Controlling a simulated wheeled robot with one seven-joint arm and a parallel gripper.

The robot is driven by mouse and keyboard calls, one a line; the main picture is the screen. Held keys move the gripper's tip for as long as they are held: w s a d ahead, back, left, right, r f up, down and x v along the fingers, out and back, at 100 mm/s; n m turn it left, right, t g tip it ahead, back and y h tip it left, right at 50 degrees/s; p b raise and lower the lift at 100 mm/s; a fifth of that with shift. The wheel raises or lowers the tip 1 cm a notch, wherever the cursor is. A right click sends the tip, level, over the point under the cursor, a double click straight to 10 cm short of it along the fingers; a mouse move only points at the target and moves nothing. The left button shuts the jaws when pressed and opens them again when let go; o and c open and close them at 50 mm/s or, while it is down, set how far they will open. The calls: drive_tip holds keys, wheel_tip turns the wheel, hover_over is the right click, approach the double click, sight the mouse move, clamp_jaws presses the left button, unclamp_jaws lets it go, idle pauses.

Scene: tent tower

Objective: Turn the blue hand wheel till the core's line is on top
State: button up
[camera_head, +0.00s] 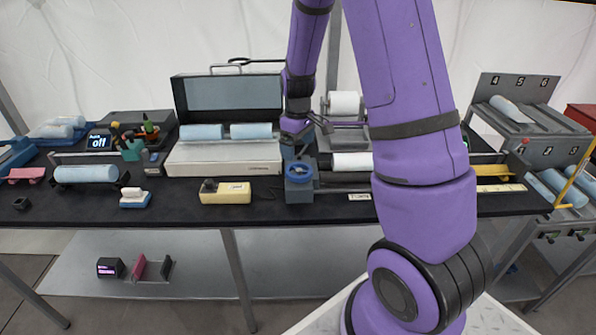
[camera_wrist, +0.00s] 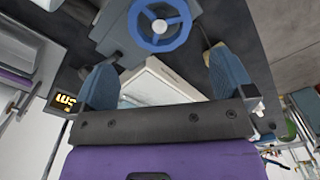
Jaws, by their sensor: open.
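The blue hand wheel (camera_head: 299,170) is on a grey-blue block (camera_head: 299,190) at the table's front edge, right of centre-left in the head view. In the wrist view the hand wheel (camera_wrist: 160,26) shows whole at the top, with several spokes and a hub. My gripper (camera_head: 296,135) is above and behind the wheel in the head view, partly hidden by dark links.
A white roll (camera_head: 345,103) and a white roller (camera_head: 352,161) lie right of the wheel, partly behind my arm. A cream box with blue cylinders (camera_head: 225,157) and a yellow box (camera_head: 225,191) stand left. Black tabletop (camera_head: 262,190) between the yellow box and wheel block is clear.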

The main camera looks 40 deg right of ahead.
sight(298, 169)
wheel_tip(298, 169, down, 9)
drive_tip(key=shift+f, duration=0.1)
idle(0.3)
drive_tip(key=c, duration=0.7)
